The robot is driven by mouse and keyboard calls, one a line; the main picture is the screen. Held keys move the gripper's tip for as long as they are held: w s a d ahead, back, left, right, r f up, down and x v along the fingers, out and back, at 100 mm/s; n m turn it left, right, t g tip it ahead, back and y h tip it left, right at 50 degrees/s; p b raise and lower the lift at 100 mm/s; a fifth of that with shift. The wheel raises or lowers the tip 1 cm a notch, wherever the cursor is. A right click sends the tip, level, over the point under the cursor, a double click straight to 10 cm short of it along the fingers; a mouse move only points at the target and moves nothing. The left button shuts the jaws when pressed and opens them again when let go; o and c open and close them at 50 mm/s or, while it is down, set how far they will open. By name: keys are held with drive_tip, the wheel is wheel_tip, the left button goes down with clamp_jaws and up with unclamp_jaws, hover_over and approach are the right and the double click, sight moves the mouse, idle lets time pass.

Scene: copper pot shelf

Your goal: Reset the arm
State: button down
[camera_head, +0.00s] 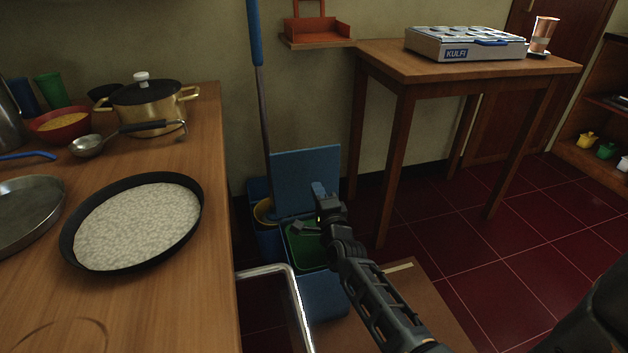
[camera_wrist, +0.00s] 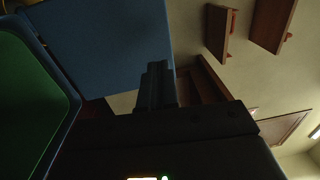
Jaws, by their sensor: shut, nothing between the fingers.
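My gripper (camera_head: 306,228) is at the end of my arm, over a blue bin (camera_head: 322,297) with a green inside (camera_head: 305,250) that stands on the floor. Its raised blue lid (camera_head: 305,180) is just behind the gripper. In the wrist view, my gripper's fingers (camera_wrist: 156,85) are together with nothing between them. The blue lid (camera_wrist: 100,45) fills the upper left there, and the green inside of the bin (camera_wrist: 35,105) lies at the left edge. The fingertips are small and dark in the head view.
A wooden counter (camera_head: 215,200) at left holds a black pan (camera_head: 190,235) and a brass pot (camera_head: 150,105). A wooden table (camera_head: 390,65) with a KULFI box (camera_head: 465,43) stands at right. A blue-handled pole (camera_head: 257,60) rises behind the bin.

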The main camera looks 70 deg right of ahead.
drive_tip(key=shift+s+a, duration=0.35)
drive_tip(key=shift+a, duration=0.05)
drive_tip(key=shift+a, duration=0.1)
drive_tip(key=s+a+n+t+y, duration=0.2)
drive_tip(key=s+a+n+y, duration=0.35)
drive_tip(key=a, duration=0.75)
drive_tip(key=s+a+n+t+y, duration=0.1)
drive_tip(key=s+a+n+y, duration=0.1)
drive_tip(key=s+a+n, duration=0.65)
drive_tip(key=s+a+r+n+y, duration=0.2)
drive_tip(key=a+r+n, duration=0.1)
drive_tip(key=a, duration=0.3)
drive_tip(key=s+a+r+n+y, duration=0.1)
drive_tip(key=s+a+r+n, duration=0.15)
drive_tip(key=a, duration=0.35)
drive_tip(key=s+a+r+n+y, duration=0.4)
drive_tip(key=s+a+r+n, duration=0.1)
drive_tip(key=s+r+n, duration=0.35)
wheel_tip(320, 180, up, 18)
drive_tip(key=w+p, duration=0.1)
drive_tip(key=p, duration=1.7)
drive_tip(key=shift+g+p, duration=0.3)
drive_tip(key=shift+p, duration=0.05)
